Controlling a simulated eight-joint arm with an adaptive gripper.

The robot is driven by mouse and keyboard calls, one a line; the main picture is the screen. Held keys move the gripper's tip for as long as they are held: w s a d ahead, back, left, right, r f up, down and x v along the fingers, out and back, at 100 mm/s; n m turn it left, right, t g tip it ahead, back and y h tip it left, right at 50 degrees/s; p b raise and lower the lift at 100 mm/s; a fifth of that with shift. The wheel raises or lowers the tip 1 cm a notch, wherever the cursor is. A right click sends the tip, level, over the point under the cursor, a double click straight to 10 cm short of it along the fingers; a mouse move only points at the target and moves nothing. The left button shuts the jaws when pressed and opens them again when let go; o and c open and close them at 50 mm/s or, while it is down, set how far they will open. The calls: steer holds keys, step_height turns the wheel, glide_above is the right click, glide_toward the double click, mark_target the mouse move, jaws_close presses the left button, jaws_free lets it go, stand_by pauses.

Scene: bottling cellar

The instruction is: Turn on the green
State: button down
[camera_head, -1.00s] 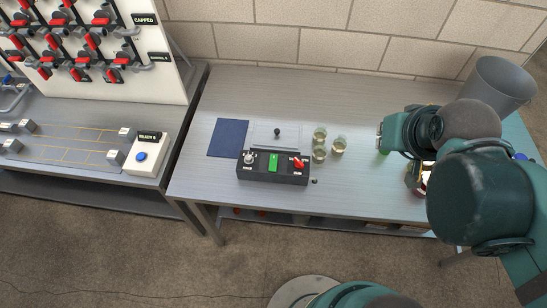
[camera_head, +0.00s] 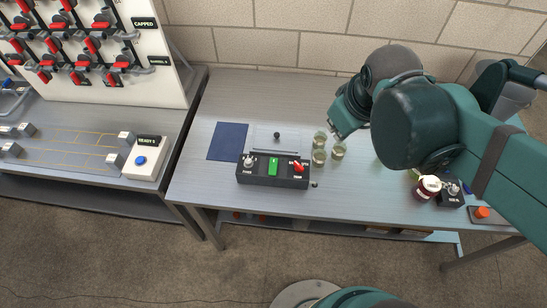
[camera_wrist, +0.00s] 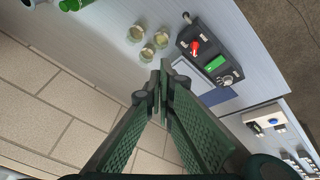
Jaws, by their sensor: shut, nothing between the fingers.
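A dark control box (camera_head: 256,178) stands on the grey table. On its top is a green rocker switch (camera_head: 272,166), with a silver knob (camera_head: 249,161) to its left and a red lever switch (camera_head: 298,167) to its right. The same green switch (camera_wrist: 215,62) shows in the wrist view, with the red switch (camera_wrist: 195,47) and silver knob (camera_wrist: 229,80) beside it. My gripper (camera_head: 335,132) is above the table near the glasses, to the right of and apart from the box. In the wrist view my gripper (camera_wrist: 162,84) is shut and empty.
Three glasses (camera_head: 338,151) stand right of the box. A blue mat (camera_head: 228,140) lies to its left. A red-and-white jar (camera_head: 428,188), a small dark box (camera_head: 450,193) and an orange button (camera_head: 482,212) are at right. A white box with a blue button (camera_head: 141,160) sits on the left table.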

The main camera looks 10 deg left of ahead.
mark_target(274, 163)
steer(key=a+f+n+g, duration=0.1)
steer(key=a+f+n, duration=0.2)
steer(key=a+n, duration=0.2)
steer(key=a+f+n+g, duration=0.1)
steer(key=a+f+n, duration=0.2)
steer(key=a, duration=0.9)
steer(key=shift+w+n+g+h+b, duration=0.15)
steer(key=shift+n+g+h+b, duration=0.25)
steer(key=shift+n, duration=0.6)
steer(key=shift+f, duration=0.1)
steer(key=shift+w+f+b, duration=0.35)
steer(key=shift+f+b, duration=0.15)
steer(key=shift+f, duration=1.75)
steer(key=shift+w+f+b, duration=0.35)
steer(key=shift+f+b, duration=0.2)
steer(key=shift+f, duration=1.75)
steer(key=shift+w+f+b, duration=0.35)
steer(key=shift+f+b, duration=0.15)
steer(key=shift+f, duration=1.75)
steer(key=shift+w+f, duration=0.1)
steer(key=shift+w+f+g+b, duration=0.15)
steer(key=shift+f+g+b, duration=0.15)
steer(key=shift+g, duration=0.2)
steer(key=shift+r, duration=0.1)
steer(key=shift+s, duration=0.25)
steer(key=shift+s+r, duration=0.15)
steer(key=shift+s, duration=0.4)
